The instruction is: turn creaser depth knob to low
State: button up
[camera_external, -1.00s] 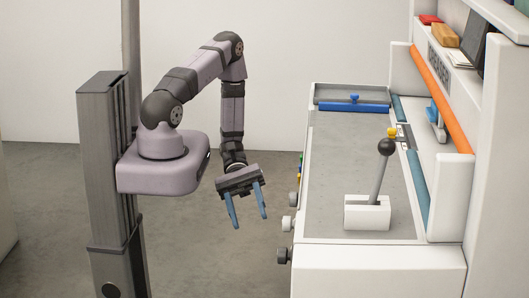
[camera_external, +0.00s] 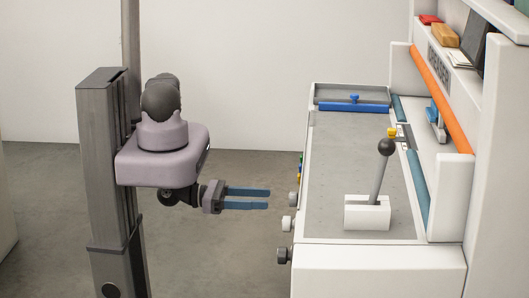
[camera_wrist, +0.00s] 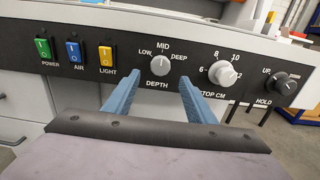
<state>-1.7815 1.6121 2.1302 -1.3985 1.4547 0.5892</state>
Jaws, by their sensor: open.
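The depth knob (camera_wrist: 160,65) is a small grey knob on the dark control panel, with LOW, MID and DEEP printed around its top and DEPTH below. Its light pointer mark seems to point up toward MID. In the external view the depth knob (camera_external: 293,199) is the farthest of the knobs on the machine's front edge. My gripper (camera_wrist: 159,82) has its blue fingers apart and empty, one to each lower side of the knob, with the knob showing between the tips. In the external view my gripper (camera_external: 268,198) points level at the knob, a short gap away.
To the right on the panel are the white STOP CM knob (camera_wrist: 222,73) and the dark HOLD knob (camera_wrist: 285,84). To the left are green, blue and orange rocker switches (camera_wrist: 74,52). A black-balled lever (camera_external: 384,165) stands on the machine bed.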

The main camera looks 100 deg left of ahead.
aim_at(295, 199)
jog(key=shift+w, duration=0.15)
jog(key=w, duration=0.7)
dwell(0.3)
jog(key=c, duration=1)
